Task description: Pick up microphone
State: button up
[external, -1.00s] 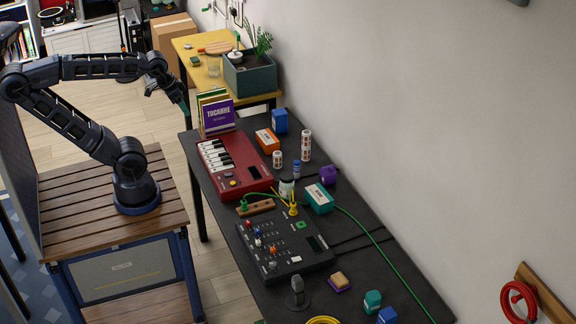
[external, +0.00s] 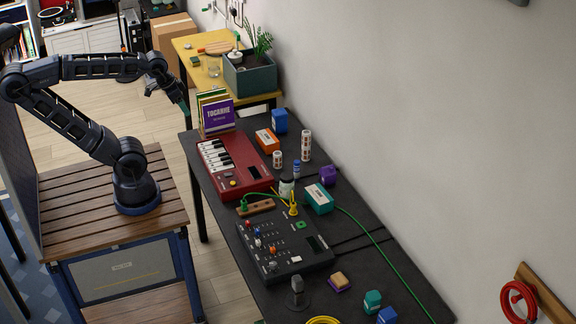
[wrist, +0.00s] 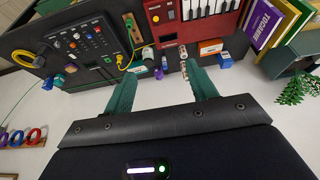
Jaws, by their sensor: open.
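The microphone (external: 297,289) is small and grey-black and stands upright on a round dark base. It is near the front end of the dark table, just below the black mixer in the external view. I cannot pick it out surely in the wrist view. My gripper (external: 183,104) is raised near the far end of the table, beside the books and far from the microphone. In the wrist view its two green fingers (wrist: 160,90) are spread apart with nothing between them.
The black mixer (external: 285,247), red keyboard (external: 237,170) and upright books (external: 217,114) line the table's near side. A yellow cable coil (external: 323,321), a sponge on a purple block (external: 340,282) and teal (external: 372,300) and blue blocks (external: 387,315) lie around the microphone. A wall bounds the right.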

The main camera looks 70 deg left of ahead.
jog(key=shift+w+d, duration=0.1)
dwell(0.7)
jog(key=w+d+f+n+g+h, duration=0.1)
jog(key=w+d+n+h, duration=0.25)
jog(key=w+d, duration=0.95)
jog(key=n+g+h, duration=0.3)
jog(key=n+g, duration=0.1)
jog(key=n, duration=1.1)
send_over(300, 291)
jog(key=a, duration=0.5)
jog(key=shift+m, duration=0.25)
jog(key=f, duration=3.2)
jog(key=shift+s+d+f, duration=0.15)
jog(key=shift+s+f, duration=0.1)
jog(key=shift+s, duration=0.05)
jog(key=shift+w+x, duration=0.2)
jog(key=shift+x, duration=1.3)
jog(key=shift+w+x, duration=0.2)
jog(key=shift+x, duration=1.3)
jog(key=shift+d+r, duration=0.15)
jog(key=shift+d, duration=0.05)
